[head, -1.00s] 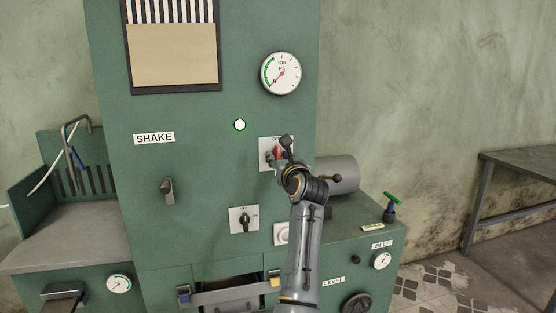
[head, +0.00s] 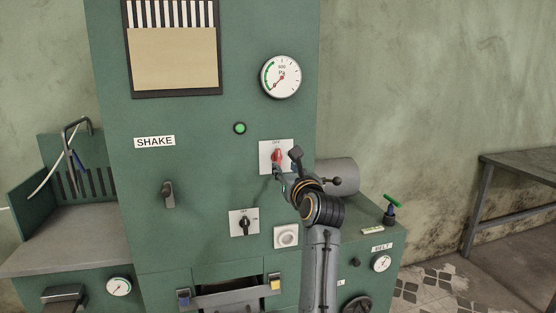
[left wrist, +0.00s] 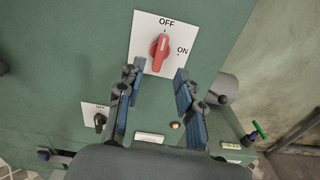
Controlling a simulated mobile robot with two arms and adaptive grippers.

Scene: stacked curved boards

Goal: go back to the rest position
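My left gripper (head: 286,172) is in front of the green machine, just below and right of the red rotary switch (head: 277,157). In the left wrist view my left gripper (left wrist: 158,76) is open, its two blue-padded fingers apart with nothing between them. The red switch (left wrist: 159,47) stands beyond the fingertips on its white plate, clear of both fingers, and its handle points up toward OFF. My right gripper is in neither view.
A small green lamp (head: 240,128) looks unlit. A black switch (head: 244,224), a pressure gauge (head: 281,77) and a lever (head: 168,193) are on the panel. A grey cylinder (head: 338,177) juts out right of the arm. A table (head: 520,163) stands at far right, with open floor before it.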

